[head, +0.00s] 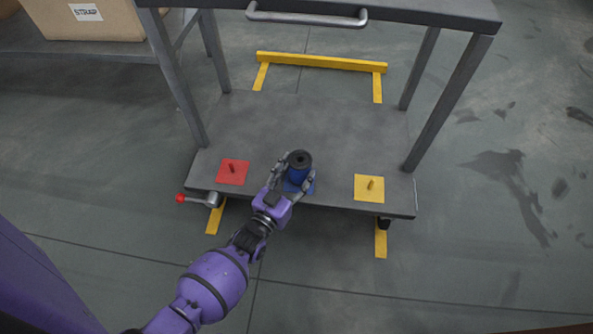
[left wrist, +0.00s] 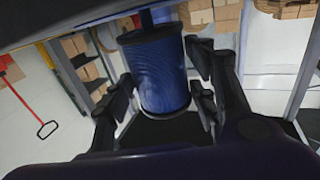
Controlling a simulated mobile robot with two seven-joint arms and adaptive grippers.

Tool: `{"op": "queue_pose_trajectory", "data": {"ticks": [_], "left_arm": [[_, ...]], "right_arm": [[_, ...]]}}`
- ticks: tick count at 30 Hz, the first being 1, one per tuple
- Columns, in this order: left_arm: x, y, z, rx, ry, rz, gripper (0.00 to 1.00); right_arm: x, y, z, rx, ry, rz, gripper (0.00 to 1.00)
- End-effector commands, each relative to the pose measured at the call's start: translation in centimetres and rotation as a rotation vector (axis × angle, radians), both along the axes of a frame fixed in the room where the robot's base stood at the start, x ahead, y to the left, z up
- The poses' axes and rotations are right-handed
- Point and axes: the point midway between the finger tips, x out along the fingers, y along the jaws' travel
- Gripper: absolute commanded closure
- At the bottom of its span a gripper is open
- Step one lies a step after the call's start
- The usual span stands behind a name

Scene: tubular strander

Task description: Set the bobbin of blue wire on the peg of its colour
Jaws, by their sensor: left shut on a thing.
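The bobbin of blue wire (head: 298,175) has dark end flanges and stands about upright over the front middle of the cart's lower shelf. My left gripper (head: 297,180) is shut around its sides, with fingers on both sides. The left wrist view shows the blue winding (left wrist: 162,75) between the fingers (left wrist: 160,105). A blue square (head: 307,188) shows partly under the bobbin; its peg is hidden. I cannot tell whether the bobbin rests on the square or hangs just above it. My right gripper is out of view.
A red square (head: 232,172) with a red peg lies left on the lower shelf (head: 300,120), a yellow square (head: 369,188) with a yellow peg right. The cart's upper deck (head: 400,12) and legs frame the shelf. The shelf's back half is clear.

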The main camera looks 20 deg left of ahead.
Motion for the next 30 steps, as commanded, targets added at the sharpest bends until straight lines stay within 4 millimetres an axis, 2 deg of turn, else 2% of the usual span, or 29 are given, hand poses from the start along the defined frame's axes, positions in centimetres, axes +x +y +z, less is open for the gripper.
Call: {"op": "queue_pose_trajectory", "data": {"ticks": [20, 21, 25, 30], "left_arm": [[0.1, 0.0, -1.6, 0.000, -0.003, 0.000, 0.86], [0.1, 0.0, -1.5, 0.000, -0.004, 0.000, 0.43], [0.1, 0.0, -1.5, 0.000, -0.003, 0.000, 0.26], [0.0, 0.0, -1.6, 0.000, -0.001, 0.000, 0.26]], "right_arm": [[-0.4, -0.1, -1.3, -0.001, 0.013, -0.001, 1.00], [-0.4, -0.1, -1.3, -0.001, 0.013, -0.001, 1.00], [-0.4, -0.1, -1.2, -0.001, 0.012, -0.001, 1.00], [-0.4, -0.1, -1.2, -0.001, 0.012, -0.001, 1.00]]}}
